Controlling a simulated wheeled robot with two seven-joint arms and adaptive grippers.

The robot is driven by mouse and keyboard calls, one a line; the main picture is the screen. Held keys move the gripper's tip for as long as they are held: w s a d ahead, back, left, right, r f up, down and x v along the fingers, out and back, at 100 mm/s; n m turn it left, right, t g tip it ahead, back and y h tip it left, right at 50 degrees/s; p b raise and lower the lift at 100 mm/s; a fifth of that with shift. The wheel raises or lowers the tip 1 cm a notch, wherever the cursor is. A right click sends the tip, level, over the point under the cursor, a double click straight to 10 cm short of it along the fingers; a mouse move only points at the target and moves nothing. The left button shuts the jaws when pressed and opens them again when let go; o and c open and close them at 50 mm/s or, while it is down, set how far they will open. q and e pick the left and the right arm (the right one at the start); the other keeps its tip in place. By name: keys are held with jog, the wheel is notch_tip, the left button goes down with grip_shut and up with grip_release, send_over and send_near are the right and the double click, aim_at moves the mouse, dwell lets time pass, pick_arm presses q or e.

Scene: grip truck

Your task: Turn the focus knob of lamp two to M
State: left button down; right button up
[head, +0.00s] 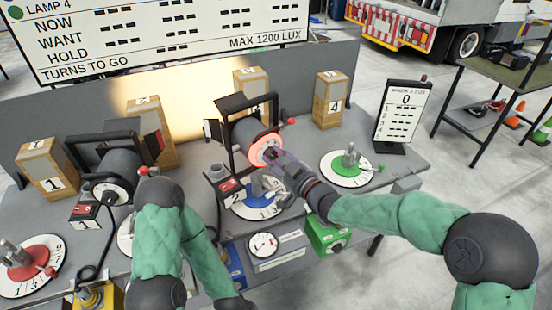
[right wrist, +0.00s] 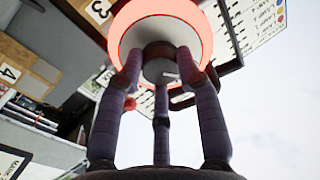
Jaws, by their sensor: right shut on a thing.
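Lamp two (head: 245,130) is the black-framed lamp at the middle of the table, with a red-and-white box marked 2 (head: 231,187) in front of it. A glowing red ring (head: 257,146) surrounds the round face at its near end. My right gripper (head: 275,156) is at this face. In the right wrist view its three purple fingers (right wrist: 160,75) close around the small grey focus knob (right wrist: 160,65), inside the pale disc and red ring (right wrist: 197,20). The fingers hide much of the knob, and I cannot read its marks. My left arm is bent at the front; its gripper is out of view.
A blue dial (head: 262,196) lies below lamp two, and a green dial (head: 345,167) to its right. Another lamp (head: 112,165) stands at left, near a red dial (head: 30,265). A sign board (head: 160,35) and numbered wooden blocks (head: 331,100) stand behind.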

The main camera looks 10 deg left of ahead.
jog(key=m+p, duration=0.1)
jog(key=m, duration=0.3)
jog(key=shift+s+f+m+p, duration=0.1)
jog(key=shift+f+m+p, duration=0.05)
jog(key=shift+m+p, duration=0.2)
jog(key=shift+f+m+p, duration=0.1)
jog(key=shift+m+p, duration=0.6)
jog(key=shift+m, duration=1.05)
jog(key=shift+a+f, duration=0.1)
jog(key=o, duration=1.2)
jog(key=shift+c, duration=0.2)
jog(key=shift+r, duration=0.2)
jog(key=shift+s+d+r, duration=0.1)
jog(key=shift+s+d, duration=0.05)
jog(key=shift+d, duration=0.15)
jog(key=v, duration=1.1)
jog(key=shift+s, duration=0.25)
